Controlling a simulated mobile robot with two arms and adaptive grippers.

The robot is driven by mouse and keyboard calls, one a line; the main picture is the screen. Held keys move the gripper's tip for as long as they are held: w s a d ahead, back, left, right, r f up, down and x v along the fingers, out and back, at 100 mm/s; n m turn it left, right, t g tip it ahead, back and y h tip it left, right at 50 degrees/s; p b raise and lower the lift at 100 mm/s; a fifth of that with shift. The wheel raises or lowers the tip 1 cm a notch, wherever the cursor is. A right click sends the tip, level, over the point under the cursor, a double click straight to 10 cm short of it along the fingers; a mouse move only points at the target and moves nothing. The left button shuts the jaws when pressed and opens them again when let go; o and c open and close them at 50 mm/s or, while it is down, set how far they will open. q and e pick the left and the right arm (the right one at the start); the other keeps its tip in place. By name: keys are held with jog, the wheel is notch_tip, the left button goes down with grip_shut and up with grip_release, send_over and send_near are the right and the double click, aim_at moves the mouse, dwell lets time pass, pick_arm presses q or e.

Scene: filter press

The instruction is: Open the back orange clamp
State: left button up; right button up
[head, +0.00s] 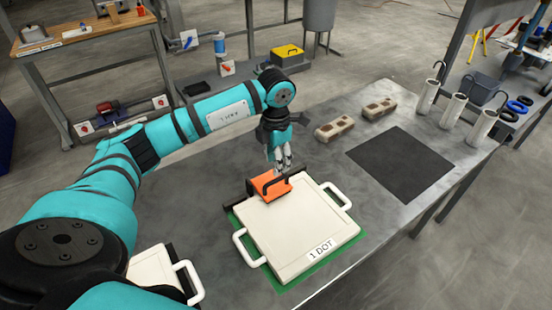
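The back orange clamp (267,190) sits at the far left edge of a white plate (300,226) labelled "1 DOT", with a black handle bar over it. The plate has white side handles and lies over a green base (345,244). My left gripper (284,168) points down at the right part of the clamp's handle, close to or touching it. Whether its fingers are around the bar or apart cannot be made out. My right gripper is not in view.
Another white plate with a handle (157,268) is partly hidden behind my arm at lower left. A dark mat (402,165), two beige blocks (334,129) and several white cylinders (453,110) occupy the table's right part. Bare grey tabletop lies left of the clamp.

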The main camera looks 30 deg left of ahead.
aim_at(276, 180)
pick_arm(q)
notch_tip(276, 180, down, 8)
jog(key=b, duration=0.5)
jog(key=shift+f, duration=0.15)
grip_shut()
jog(key=shift+w+a+r, duration=0.2)
jog(key=shift+a+r, duration=0.2)
jog(key=shift+r, duration=0.3)
jog(key=shift+a, duration=0.1)
jog(key=shift+a+r, duration=0.1)
